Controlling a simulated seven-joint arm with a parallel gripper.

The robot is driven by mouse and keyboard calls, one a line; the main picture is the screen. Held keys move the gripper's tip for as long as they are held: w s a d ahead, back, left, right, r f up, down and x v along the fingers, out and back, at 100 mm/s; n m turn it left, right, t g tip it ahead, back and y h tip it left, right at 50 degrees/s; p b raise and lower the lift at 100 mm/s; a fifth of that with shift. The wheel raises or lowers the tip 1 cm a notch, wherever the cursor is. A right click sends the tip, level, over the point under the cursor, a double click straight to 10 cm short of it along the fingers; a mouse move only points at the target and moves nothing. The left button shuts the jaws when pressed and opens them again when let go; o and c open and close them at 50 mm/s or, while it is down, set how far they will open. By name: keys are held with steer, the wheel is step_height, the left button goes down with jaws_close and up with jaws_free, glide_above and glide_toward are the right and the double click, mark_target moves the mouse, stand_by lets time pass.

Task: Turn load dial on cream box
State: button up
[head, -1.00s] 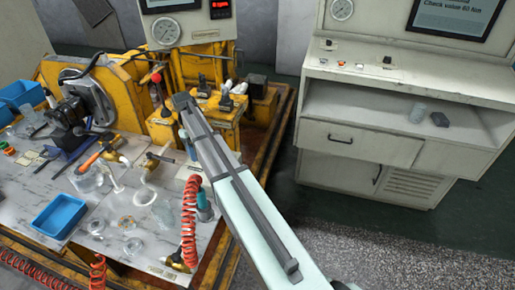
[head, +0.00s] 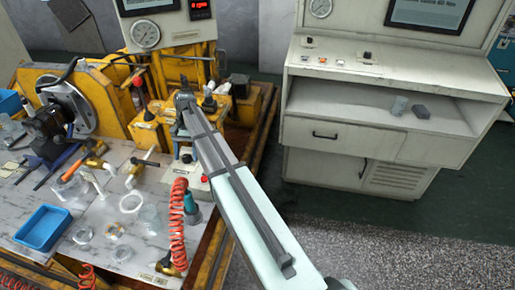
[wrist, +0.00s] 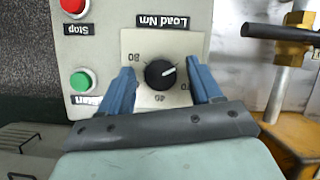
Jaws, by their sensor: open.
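The cream box (wrist: 186,15) fills the middle of the wrist view, its lettering upside down. Its black load dial (wrist: 160,74) has a light pointer mark towards the upper right and sits on a scale plate under the label "Load Nm". My gripper (wrist: 163,68) is open, with one blue finger on each side of the dial. Gaps show between fingers and dial; I cannot tell how far the fingertips are above the panel. In the head view my arm covers most of the cream box (head: 196,184) and hides the dial.
A red Stop button (wrist: 74,7) and a green button (wrist: 80,81) are left of the dial. A brass fitting with a dark handle (wrist: 290,35) stands to the right. In the head view, a red coiled hose (head: 178,225) and blue tray (head: 43,228) are on the bench.

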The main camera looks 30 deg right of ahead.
steer(key=m+t, duration=0.1)
steer(key=m, duration=0.1)
steer(key=m+y, duration=0.1)
steer(key=m, duration=0.2)
steer(key=m+t, duration=0.1)
steer(key=m, duration=0.1)
steer(key=shift+s+d+t, duration=0.1)
steer(key=shift+s+t, duration=0.15)
steer(key=shift+t, duration=0.05)
steer(key=m+t, duration=0.1)
steer(key=m, duration=0.2)
steer(key=m+t, duration=0.1)
steer(key=m, duration=0.2)
steer(key=shift+s+m, duration=0.15)
steer(key=shift+m, duration=0.25)
steer(key=v, duration=1.3)
steer(key=w+d+r+n+t+h, duration=0.1)
steer(key=d+r+n+t+h, duration=0.15)
steer(key=d, duration=0.95)
steer(key=s+d+f+n+h, duration=0.2)
steer(key=d+f, duration=0.4)
steer(key=f, duration=0.5)
steer(key=s+d+f+n+h, duration=0.2)
steer(key=d+f, duration=0.4)
steer(key=f, duration=0.5)
steer(key=shift+s+n, duration=0.3)
steer(key=shift+n, duration=0.15)
steer(key=shift+d+g, duration=0.15)
steer(key=shift+g, duration=0.1)
steer(key=shift+r, duration=0.1)
